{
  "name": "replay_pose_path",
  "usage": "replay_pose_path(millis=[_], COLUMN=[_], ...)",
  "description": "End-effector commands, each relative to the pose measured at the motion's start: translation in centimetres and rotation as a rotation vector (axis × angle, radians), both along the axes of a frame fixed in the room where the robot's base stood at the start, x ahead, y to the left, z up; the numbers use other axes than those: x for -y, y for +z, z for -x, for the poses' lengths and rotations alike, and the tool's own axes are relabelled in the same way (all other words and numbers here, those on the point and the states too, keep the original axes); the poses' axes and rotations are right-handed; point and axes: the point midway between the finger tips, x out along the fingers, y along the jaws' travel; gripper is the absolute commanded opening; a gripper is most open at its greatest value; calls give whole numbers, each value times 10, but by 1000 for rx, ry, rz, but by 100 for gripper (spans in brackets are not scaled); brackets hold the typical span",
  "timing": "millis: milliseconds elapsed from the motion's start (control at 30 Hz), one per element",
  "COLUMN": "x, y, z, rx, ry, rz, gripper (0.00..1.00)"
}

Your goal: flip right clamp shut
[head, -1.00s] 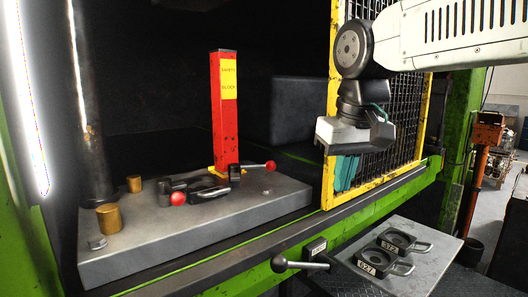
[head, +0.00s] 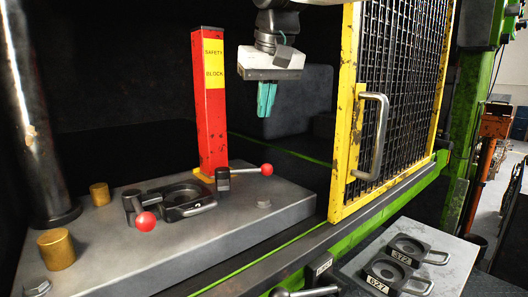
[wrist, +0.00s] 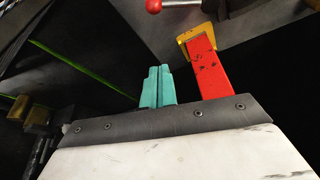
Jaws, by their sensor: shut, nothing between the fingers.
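The right clamp (head: 223,179) is a dark block with a lever ending in a red ball knob (head: 267,169). It stands on the grey bolster plate (head: 235,221), and its lever points right, away from the die (head: 188,196). My gripper (head: 265,112) has teal fingers that are shut and empty. It hangs above and behind the right clamp, apart from it. In the wrist view the teal fingertips (wrist: 156,70) are together, and the clamp's red knob (wrist: 153,5) shows at the top edge. The left clamp (head: 130,203) has its red knob (head: 146,221) toward the front.
The red safety block (head: 210,110) stands upright just left of my gripper and also shows in the wrist view (wrist: 212,75). The yellow mesh guard (head: 345,120) is to the right. Brass posts (head: 56,249) stand at left. A side shelf (head: 430,244) holds two numbered dies.

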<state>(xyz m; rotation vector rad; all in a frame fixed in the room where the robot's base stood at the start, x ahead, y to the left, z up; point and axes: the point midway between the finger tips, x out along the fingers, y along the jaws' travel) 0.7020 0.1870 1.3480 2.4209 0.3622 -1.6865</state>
Motion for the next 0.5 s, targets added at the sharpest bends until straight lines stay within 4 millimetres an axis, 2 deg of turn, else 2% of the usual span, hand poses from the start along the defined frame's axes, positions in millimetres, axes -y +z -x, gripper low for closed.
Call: replay_pose_path(millis=[167, 267, 500], x=[-5, -6, -9], y=[-4, -13, -58], z=[0, -3, -19], rx=[-2, -3, -5], ry=[7, 7, 5], rz=[1, 1, 2], gripper=[0, 0, 0])
